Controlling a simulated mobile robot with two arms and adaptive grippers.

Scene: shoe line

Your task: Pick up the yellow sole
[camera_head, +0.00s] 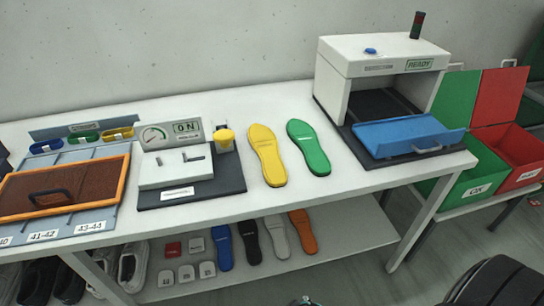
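The yellow sole (267,155) lies flat on the white table, in the middle of the head view. It is whole and uncovered. A green sole (309,147) lies just to its right, with a narrow gap between them. I see neither of my grippers clearly. Only a small dark piece shows at the bottom edge, and I cannot tell what it is. Nothing touches the yellow sole.
Left of the yellow sole stand a gauge station (178,176) and a yellow-topped pot (225,138). A white machine (382,62) with a blue tray (408,135) stands right. Green (470,185) and red (520,150) bins are beyond. More soles lie on the lower shelf (345,240).

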